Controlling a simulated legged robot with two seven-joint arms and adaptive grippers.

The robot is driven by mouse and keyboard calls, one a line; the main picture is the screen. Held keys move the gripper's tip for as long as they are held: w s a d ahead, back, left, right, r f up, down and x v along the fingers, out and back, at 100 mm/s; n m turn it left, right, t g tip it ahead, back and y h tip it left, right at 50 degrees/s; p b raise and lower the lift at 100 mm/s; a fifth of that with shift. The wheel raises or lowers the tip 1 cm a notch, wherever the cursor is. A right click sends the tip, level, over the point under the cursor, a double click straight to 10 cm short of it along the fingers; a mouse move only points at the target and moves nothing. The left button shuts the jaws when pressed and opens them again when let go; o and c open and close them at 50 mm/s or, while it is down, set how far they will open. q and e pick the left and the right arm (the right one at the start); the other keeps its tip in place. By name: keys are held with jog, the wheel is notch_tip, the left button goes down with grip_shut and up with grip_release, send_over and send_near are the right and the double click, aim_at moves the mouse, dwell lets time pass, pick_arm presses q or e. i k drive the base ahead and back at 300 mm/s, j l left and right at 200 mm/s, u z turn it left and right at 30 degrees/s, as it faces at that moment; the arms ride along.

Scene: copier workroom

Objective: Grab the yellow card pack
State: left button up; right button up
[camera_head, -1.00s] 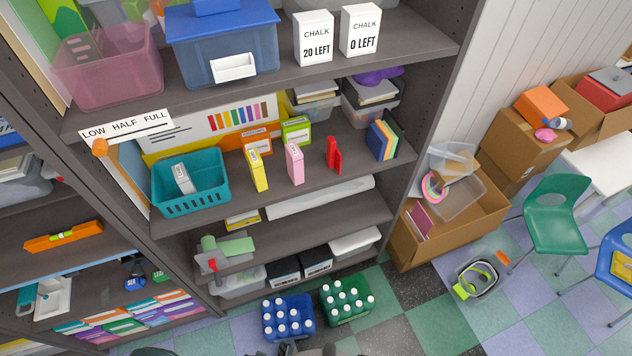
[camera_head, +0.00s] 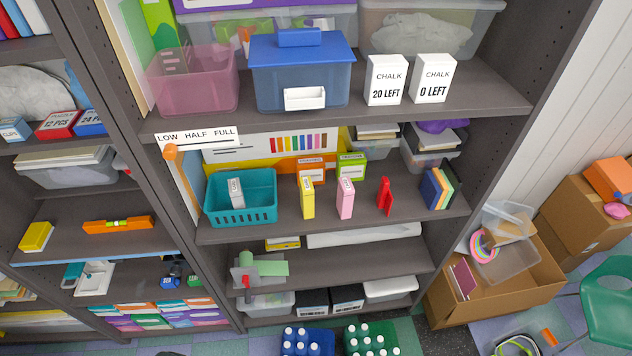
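The yellow card pack (camera_head: 307,197) stands upright on the middle shelf (camera_head: 330,215), close to its front. A pink pack (camera_head: 345,198) stands to its right, with a gap between them. A teal basket (camera_head: 241,222) holding a white pack (camera_head: 236,193) is to its left. An orange pack (camera_head: 311,168) and a green pack (camera_head: 352,167) stand behind it. Neither of my grippers shows in the view.
A red item (camera_head: 385,197) and several coloured books (camera_head: 437,188) stand farther right on the same shelf. Blue (camera_head: 307,342) and green (camera_head: 371,339) bottle crates are on the floor below. A cardboard box (camera_head: 500,298) sits right of the shelf unit.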

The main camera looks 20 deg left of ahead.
aim_at(307, 192)
jog(key=i+l+u, duration=0.1)
jog(key=l, duration=0.4)
jog(key=i+l+u, duration=0.15)
jog(key=l, duration=0.4)
jog(key=i+l+u, duration=0.1)
jog(key=l, duration=0.4)
